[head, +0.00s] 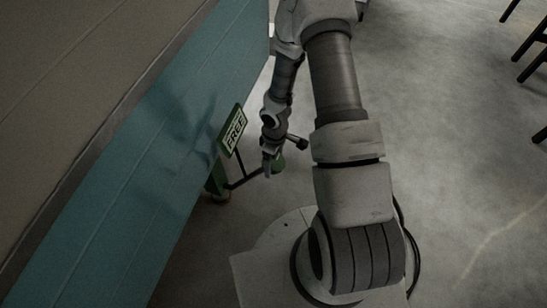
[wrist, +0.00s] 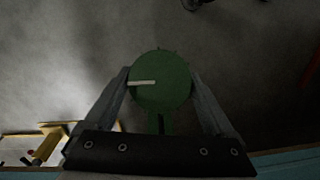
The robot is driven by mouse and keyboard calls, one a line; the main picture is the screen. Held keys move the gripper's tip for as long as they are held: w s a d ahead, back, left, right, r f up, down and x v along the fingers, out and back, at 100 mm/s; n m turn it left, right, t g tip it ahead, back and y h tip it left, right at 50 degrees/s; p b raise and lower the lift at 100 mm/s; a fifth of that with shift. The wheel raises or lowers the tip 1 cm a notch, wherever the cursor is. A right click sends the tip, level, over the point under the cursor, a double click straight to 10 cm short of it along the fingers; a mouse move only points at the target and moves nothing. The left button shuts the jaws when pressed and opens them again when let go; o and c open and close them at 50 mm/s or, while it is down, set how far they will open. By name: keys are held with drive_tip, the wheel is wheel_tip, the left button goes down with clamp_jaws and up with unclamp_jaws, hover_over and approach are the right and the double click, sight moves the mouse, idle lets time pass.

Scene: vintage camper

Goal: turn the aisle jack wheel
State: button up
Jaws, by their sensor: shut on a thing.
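The aisle jack wheel is a round green knob with a notched rim and a pale bar on its face (wrist: 162,72). In the wrist view it sits between the two fingers of my gripper (wrist: 158,98), with one finger along each side. My gripper is shut on it. In the head view the green wheel (head: 278,164) shows partly behind my gripper (head: 270,160), beside the teal camper side. A dark rod runs from it toward a green jack post (head: 216,178). My fingers hide part of the wheel there.
A green sign reading "FREE" (head: 233,130) stands close to the left of my wrist. The teal camper wall (head: 150,170) bounds the left side. Grey floor (head: 460,150) on the right is open, with dark stool legs at the upper right. A yellow object (wrist: 45,145) shows lower left in the wrist view.

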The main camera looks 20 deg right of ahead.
drive_tip(key=m+g+y+p, duration=0.1)
drive_tip(key=m+p, duration=0.1)
drive_tip(key=shift+d+r+m+p, duration=0.1)
drive_tip(key=shift+r+m+p, duration=0.05)
drive_tip(key=shift+m+p, duration=0.25)
drive_tip(key=shift+m+g+y, duration=0.5)
drive_tip(key=shift+m+y, duration=0.4)
drive_tip(key=shift+m, duration=0.6)
drive_tip(key=o, duration=1.1)
drive_tip(key=shift+w, duration=0.1)
drive_tip(key=p+v, duration=0.4)
drive_tip(key=v, duration=1.3)
drive_tip(key=shift+d+p, duration=0.15)
drive_tip(key=shift+p, duration=0.25)
